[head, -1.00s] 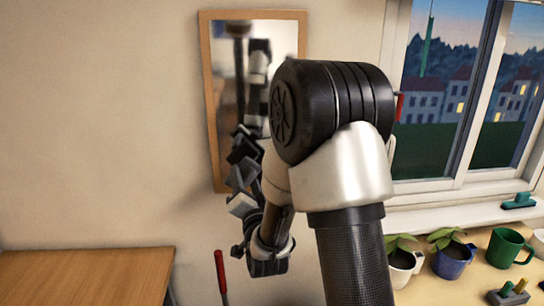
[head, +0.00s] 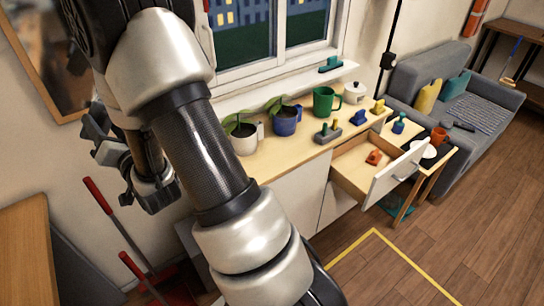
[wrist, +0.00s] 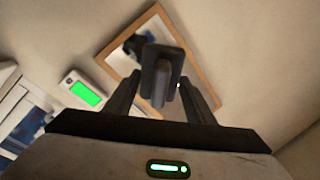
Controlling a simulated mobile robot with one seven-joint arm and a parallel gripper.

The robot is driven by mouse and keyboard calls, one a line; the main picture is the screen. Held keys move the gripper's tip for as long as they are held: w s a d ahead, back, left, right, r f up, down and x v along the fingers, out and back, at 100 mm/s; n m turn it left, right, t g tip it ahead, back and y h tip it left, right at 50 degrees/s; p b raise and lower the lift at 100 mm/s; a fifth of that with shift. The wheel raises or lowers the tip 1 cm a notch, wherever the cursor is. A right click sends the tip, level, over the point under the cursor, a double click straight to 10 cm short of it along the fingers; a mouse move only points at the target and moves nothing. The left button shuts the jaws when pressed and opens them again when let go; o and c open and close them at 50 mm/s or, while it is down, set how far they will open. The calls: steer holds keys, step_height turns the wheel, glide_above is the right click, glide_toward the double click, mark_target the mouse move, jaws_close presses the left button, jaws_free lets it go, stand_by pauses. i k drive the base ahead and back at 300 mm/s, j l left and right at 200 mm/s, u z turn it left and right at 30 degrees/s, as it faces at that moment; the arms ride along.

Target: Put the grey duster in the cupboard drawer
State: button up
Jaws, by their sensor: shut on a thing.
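My gripper (wrist: 160,98) is shut on the dark grey duster (wrist: 162,58) in the wrist view; the duster's handle runs between the two fingers and its blocky end faces away. In the head view my gripper is at the left, raised near the wall, and I cannot clearly tell the duster from the fingers there. The cupboard drawer (head: 345,180) is pulled open, right of centre in the head view, well to the right of my gripper. A small orange-red block (head: 374,157) lies inside it.
The cupboard top (head: 290,158) holds potted plants, a green mug (head: 326,101) and several small coloured blocks. A small side table (head: 437,150) with crockery stands beside the open drawer, before a grey sofa (head: 450,85). Red-handled tools (head: 98,195) lean at left. The wood floor in front is clear.

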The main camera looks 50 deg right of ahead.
mark_target(372, 172)
steer(key=k+z, duration=0.1)
steer(key=z, duration=1.15)
steer(key=i+l, duration=0.1)
steer(key=l, duration=0.2)
steer(key=l+z, duration=0.15)
steer(key=l, duration=0.15)
steer(key=i+l, duration=0.15)
steer(key=l, duration=0.15)
steer(key=i+l, duration=0.1)
steer(key=l, duration=0.3)
steer(key=i+l, duration=0.15)
steer(key=l, duration=0.2)
steer(key=i+l, duration=0.1)
steer(key=l, duration=0.3)
steer(key=i+l, duration=0.1)
steer(key=l, duration=0.25)
steer(key=i+l, duration=0.15)
steer(key=l, duration=0.25)
steer(key=i+l, duration=0.1)
steer(key=l, duration=0.3)
steer(key=z, duration=0.05)
